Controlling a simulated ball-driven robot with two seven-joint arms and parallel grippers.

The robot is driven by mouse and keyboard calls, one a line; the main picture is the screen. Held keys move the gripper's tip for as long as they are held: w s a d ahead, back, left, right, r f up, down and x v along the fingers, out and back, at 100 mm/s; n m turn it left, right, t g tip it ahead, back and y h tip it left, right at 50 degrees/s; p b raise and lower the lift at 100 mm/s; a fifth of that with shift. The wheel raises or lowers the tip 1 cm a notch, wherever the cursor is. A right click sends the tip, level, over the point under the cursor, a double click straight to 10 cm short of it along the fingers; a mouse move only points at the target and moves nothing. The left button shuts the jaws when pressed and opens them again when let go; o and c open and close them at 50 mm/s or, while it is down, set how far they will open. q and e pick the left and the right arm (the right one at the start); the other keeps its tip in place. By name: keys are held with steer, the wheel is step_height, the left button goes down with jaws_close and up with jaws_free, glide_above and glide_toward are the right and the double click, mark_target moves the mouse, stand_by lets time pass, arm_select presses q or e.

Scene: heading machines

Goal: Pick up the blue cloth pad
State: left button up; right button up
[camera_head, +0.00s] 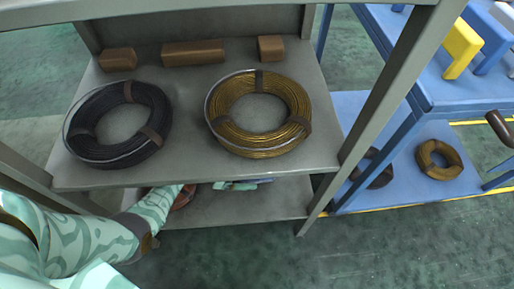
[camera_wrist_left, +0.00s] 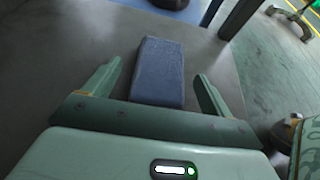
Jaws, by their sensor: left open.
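The blue cloth pad (camera_wrist_left: 161,66) lies flat on the grey lower shelf in the left wrist view. It is a small oblong block, pointing away from me. My left gripper (camera_wrist_left: 158,72) is open, with one finger on each side of the pad's near part and gaps on both sides. The pad's near end is hidden by the gripper body. In the head view, my left arm reaches in under the upper shelf, and the left gripper (camera_head: 236,185) shows only partly below the shelf's front edge. My right gripper is in neither view.
The upper shelf (camera_head: 190,174) overhangs my left arm and bears a black wire coil (camera_head: 118,124), a brass wire coil (camera_head: 259,113) and brown blocks (camera_head: 193,52). A grey post (camera_head: 357,125) stands right. A blue bench (camera_head: 455,80) is beyond it.

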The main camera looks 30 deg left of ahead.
arm_select(q)
steer(key=x, duration=0.3)
steer(key=shift+w+d+f+b, duration=0.15)
steer(key=shift+w+d+b, duration=0.1)
steer(key=shift+b, duration=0.1)
steer(key=c, duration=1.1)
